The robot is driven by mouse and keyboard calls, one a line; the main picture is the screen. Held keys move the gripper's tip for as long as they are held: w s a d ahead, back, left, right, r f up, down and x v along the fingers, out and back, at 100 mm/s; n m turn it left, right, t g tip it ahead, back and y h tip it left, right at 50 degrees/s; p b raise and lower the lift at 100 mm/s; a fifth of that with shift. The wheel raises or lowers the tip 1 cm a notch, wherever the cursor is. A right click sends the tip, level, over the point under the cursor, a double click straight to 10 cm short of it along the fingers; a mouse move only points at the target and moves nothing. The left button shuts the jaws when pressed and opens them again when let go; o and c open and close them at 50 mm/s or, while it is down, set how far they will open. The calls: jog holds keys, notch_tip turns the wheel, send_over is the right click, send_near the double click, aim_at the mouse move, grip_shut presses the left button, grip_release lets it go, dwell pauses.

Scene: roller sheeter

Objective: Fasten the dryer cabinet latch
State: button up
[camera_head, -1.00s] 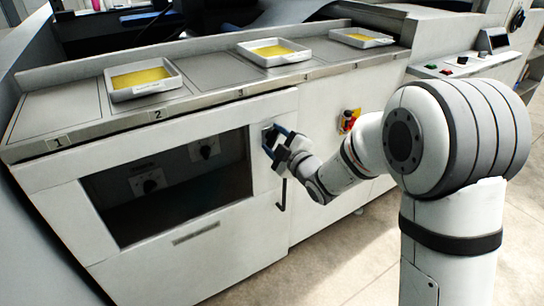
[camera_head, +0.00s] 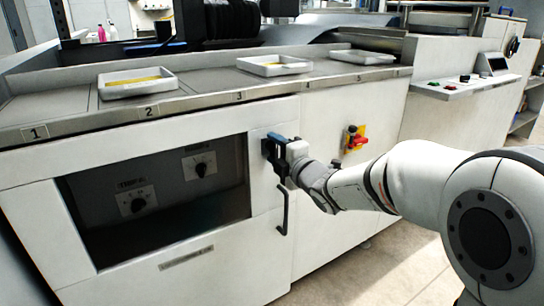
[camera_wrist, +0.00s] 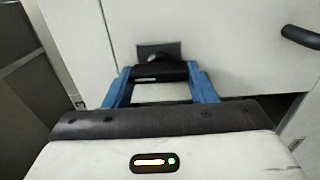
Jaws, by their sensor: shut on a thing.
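The dryer cabinet door (camera_head: 180,262) is a white front panel with a dark window; it looks closed or nearly so. Its latch is at the upper right of the front, mostly hidden by my gripper (camera_head: 272,149) in the head view. In the wrist view the latch shows as a black bar (camera_wrist: 160,71) in front of a grey mounting plate (camera_wrist: 158,47). My gripper's blue fingers (camera_wrist: 161,86) stand on both sides of the bar and are shut on it. Whether the latch is engaged I cannot tell.
A black vertical handle (camera_head: 283,208) hangs below my gripper; it also shows in the wrist view (camera_wrist: 300,37). A red and yellow switch (camera_head: 355,140) is to the right. Trays (camera_head: 138,84) stand on the numbered top. Floor (camera_head: 385,268) is clear at the front right.

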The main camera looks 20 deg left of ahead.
dwell(0.4)
jog(key=o, duration=1)
jog(key=shift+s+d, duration=0.2)
jog(key=shift+d, duration=0.05)
jog(key=p+v, duration=0.1)
jog(key=v, duration=0.6)
jog(key=shift+d+p, duration=0.1)
jog(key=shift+p, duration=0.3)
